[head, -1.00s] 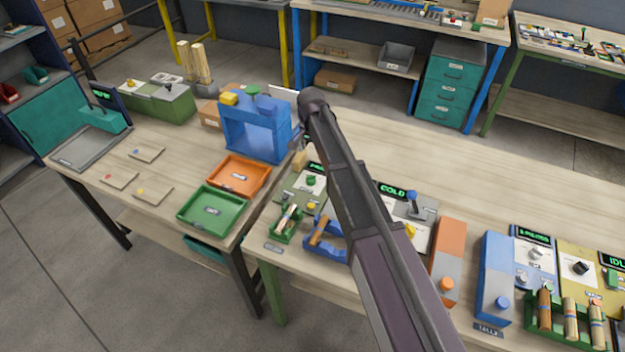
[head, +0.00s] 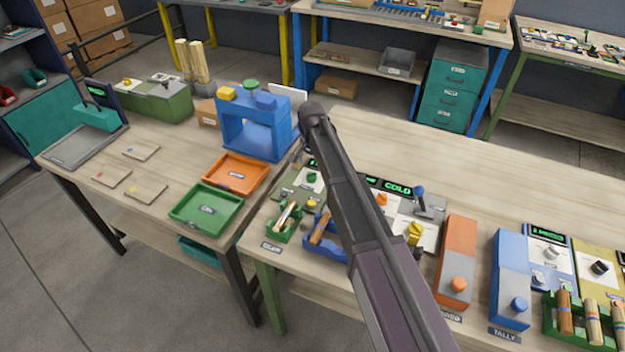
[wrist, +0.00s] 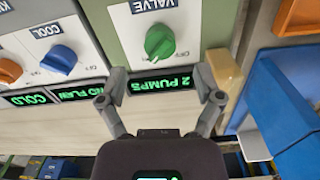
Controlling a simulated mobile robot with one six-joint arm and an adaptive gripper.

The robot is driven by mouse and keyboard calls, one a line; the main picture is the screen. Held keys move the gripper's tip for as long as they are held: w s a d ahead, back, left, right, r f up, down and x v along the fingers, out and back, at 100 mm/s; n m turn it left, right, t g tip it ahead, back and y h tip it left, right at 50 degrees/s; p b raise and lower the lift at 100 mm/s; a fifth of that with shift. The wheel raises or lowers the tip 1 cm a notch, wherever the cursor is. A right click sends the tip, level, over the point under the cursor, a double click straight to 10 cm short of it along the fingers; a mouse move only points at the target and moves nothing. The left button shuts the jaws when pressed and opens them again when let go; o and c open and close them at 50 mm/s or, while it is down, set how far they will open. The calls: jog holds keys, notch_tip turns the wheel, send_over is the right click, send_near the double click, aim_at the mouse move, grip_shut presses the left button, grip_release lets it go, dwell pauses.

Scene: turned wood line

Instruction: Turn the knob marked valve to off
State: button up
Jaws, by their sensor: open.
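The knob marked VALVE is a green knob (wrist: 160,42) on a grey-green panel (wrist: 195,20), seen upside down in the wrist view. A lit green display beside it reads "2 PUMPS". The knob also shows in the head view (head: 312,177), left of my arm. My gripper (wrist: 160,93) is open and empty, its fingertips spread on either side of the display, short of the knob in the picture. I see no contact with the knob. In the head view the gripper is mostly hidden behind my arm.
A blue knob (wrist: 58,57) marked COOL and an orange knob (wrist: 9,70) are on the neighbouring panel. A tan block (wrist: 224,70) stands close beside the valve panel.

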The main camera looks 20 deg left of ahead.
aim_at(312, 173)
jog(key=shift+f+b, duration=2.2)
jog(key=shift+f, duration=0.3)
jog(key=c, duration=1.1)
jog(key=shift+d, duration=0.2)
jog(key=shift+c, duration=0.3)
jog(key=shift+a, duration=0.15)
